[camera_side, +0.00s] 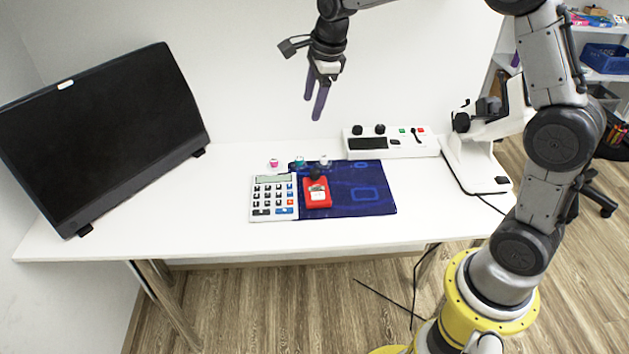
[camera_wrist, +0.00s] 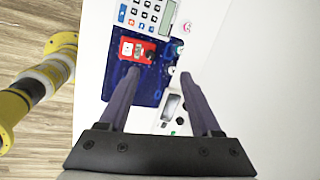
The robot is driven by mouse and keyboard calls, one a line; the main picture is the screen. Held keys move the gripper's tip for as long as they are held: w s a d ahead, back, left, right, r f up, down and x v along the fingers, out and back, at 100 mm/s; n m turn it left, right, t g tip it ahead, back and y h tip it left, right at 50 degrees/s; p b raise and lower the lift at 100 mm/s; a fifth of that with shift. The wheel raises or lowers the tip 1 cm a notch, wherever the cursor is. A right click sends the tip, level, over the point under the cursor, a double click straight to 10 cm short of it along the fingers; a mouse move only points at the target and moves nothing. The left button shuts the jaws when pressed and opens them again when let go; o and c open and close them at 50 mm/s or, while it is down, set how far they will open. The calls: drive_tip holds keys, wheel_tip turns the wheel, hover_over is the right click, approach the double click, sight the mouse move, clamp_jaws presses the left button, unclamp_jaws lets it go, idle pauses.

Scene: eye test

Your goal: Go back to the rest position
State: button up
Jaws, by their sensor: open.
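My gripper (camera_side: 316,104) is raised above the back of the white table (camera_side: 200,227). Its two dark purple fingers are apart with nothing between them, as the wrist view also shows (camera_wrist: 163,82). Below it, a blue mat (camera_side: 372,207) lies on the table. A red device (camera_side: 318,198) with a black knob sits on the mat, and a white calculator (camera_side: 261,207) lies at the mat's left edge. The gripper touches none of them.
A black monitor (camera_side: 100,130) stands at the left. A white control panel (camera_side: 410,151) and a white microscope-like instrument (camera_side: 480,150) are at the back right. Several small vials, one pink-topped (camera_side: 274,163), stand behind the mat. The table's front is clear.

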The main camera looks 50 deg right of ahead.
drive_tip(key=s+a+r+n+t, duration=0.15)
drive_tip(key=s+r+n, duration=0.3)
drive_tip(key=s, duration=0.45)
drive_tip(key=s+a+r+n+t, duration=0.1)
drive_tip(key=s+a+r+n, duration=0.25)
drive_tip(key=s+r, duration=0.35)
drive_tip(key=s+f+n, duration=0.4)
drive_tip(key=s+n, duration=0.3)
drive_tip(key=n, duration=0.1)
drive_tip(key=s+f+n, duration=0.4)
drive_tip(key=s+n, duration=0.4)
